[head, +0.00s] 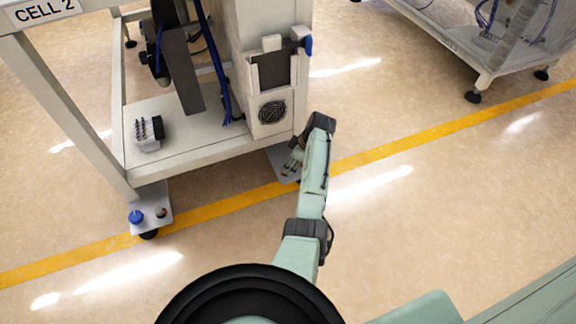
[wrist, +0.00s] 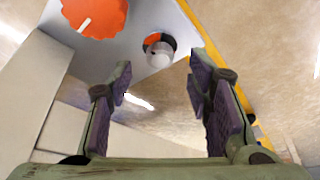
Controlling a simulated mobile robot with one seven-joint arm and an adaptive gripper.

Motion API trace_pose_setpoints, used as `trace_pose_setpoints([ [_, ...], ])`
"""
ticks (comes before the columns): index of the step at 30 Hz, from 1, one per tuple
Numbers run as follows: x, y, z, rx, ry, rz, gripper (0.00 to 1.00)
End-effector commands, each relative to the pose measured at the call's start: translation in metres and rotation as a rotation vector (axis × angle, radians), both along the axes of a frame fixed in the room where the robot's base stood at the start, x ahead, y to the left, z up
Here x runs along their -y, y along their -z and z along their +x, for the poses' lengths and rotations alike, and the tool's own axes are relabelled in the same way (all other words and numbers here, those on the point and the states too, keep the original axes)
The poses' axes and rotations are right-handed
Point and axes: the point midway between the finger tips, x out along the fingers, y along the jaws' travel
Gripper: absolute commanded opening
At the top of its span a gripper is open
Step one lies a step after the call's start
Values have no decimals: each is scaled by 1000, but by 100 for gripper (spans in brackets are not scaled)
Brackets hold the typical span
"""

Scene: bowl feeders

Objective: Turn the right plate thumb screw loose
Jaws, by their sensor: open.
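The right plate (head: 283,153) sits at the foot of the bench's right front leg, partly hidden by my gripper (head: 292,163). In the wrist view the grey plate (wrist: 130,58) carries a large orange-red knob (wrist: 92,14) with a white mark. Beside it is a small grey round screw head (wrist: 158,55), seemingly the thumb screw, within a dark and orange-red ring. My gripper (wrist: 158,82) is open and empty. Its two purple-padded fingers stand either side of the small screw in the picture, apparently short of it and not touching.
The bench marked CELL 2 (head: 187,171) stands over the plates. A left plate (head: 151,195) bears a blue knob (head: 136,216) and a small dark fitting. A holder with several dark pegs (head: 148,143) is on the lower shelf.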

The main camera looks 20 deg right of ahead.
Motion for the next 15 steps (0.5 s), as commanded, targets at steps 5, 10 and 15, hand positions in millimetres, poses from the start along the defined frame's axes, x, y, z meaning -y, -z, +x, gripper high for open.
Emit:
trace_pose_setpoints([
  [5,13,-38,-9,3,2,-2,46],
  [10,22,-66,-16,3,0,-1,46],
  [15,26,-80,-20,1,1,0,46],
])
